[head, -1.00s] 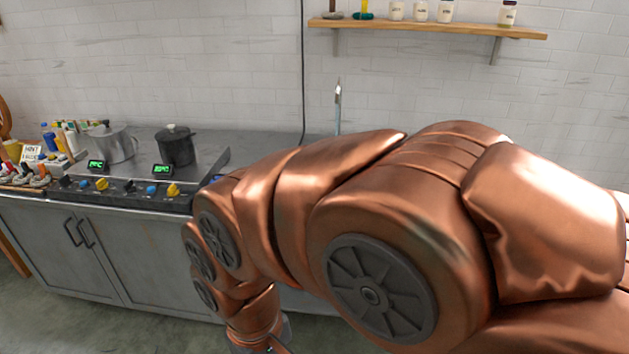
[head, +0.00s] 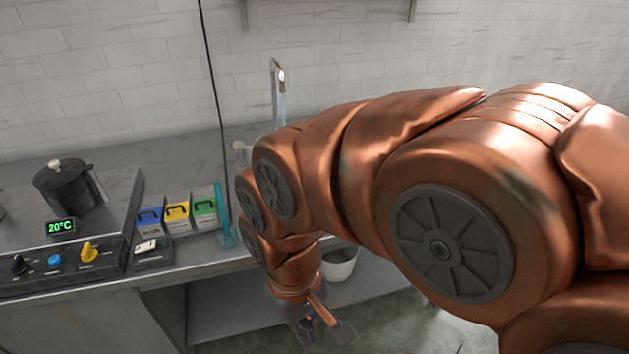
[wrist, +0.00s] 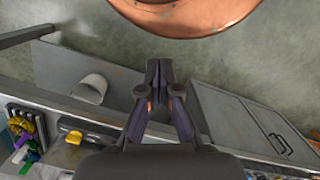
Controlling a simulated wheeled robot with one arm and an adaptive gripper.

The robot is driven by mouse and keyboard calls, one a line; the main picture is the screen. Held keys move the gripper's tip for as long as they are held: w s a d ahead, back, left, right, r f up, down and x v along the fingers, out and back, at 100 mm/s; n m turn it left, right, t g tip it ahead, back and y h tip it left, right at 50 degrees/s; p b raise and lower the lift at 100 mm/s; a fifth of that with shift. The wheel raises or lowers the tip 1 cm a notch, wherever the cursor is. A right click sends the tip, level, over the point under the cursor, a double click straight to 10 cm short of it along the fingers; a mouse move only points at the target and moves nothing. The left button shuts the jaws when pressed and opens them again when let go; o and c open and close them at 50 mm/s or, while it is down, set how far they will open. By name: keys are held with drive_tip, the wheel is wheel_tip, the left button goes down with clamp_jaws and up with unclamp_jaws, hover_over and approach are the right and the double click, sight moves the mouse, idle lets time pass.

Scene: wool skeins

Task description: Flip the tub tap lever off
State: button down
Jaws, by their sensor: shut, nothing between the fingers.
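The tap (head: 277,80) stands at the back of the counter against the tiled wall in the head view, with a curved silver spout and what looks like water running from it. A pale knob-like part (head: 241,151) shows to its left; I cannot tell if it is the lever. The tub under the spout is hidden behind my arm. My gripper (head: 322,326) hangs low in front of the counter, well below and in front of the tap. In the wrist view my gripper (wrist: 158,68) is shut and empty, with floor beyond it.
A hot plate with a black pot (head: 70,186) and a 20°C display (head: 61,227) is at left. Blue, yellow and green boxes (head: 177,214) stand beside a teal stick (head: 224,215). A white bucket (head: 341,264) sits below the counter. A black cable hangs down the wall.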

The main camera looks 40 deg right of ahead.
drive_tip(key=shift+w, duration=0.3)
drive_tip(key=w+d+r+m+y, duration=0.2)
drive_tip(key=w+m, duration=0.2)
drive_tip(key=w, duration=0.3)
drive_tip(key=w+d+r+m+t+y, duration=0.1)
drive_tip(key=w+d+r+m+y, duration=0.15)
drive_tip(key=w, duration=0.45)
drive_tip(key=w+d+r+m+y, duration=0.1)
drive_tip(key=w+d+m, duration=0.2)
drive_tip(key=w+m, duration=0.3)
drive_tip(key=w+d+f+m+t, duration=0.1)
drive_tip(key=w+d+m, duration=0.1)
drive_tip(key=d, duration=0.6)
drive_tip(key=w+d+f+m+t+y, duration=0.1)
drive_tip(key=w+d+f+m, duration=0.1)
drive_tip(key=d+m, duration=0.3)
drive_tip(key=w+d+f+m+t+y+p, duration=0.1)
drive_tip(key=w+d+m+t, duration=0.1)
drive_tip(key=d, duration=0.9)
drive_tip(key=shift+d+f+m, duration=0.2)
drive_tip(key=shift+d+m, duration=0.05)
drive_tip(key=shift+m, duration=0.4)
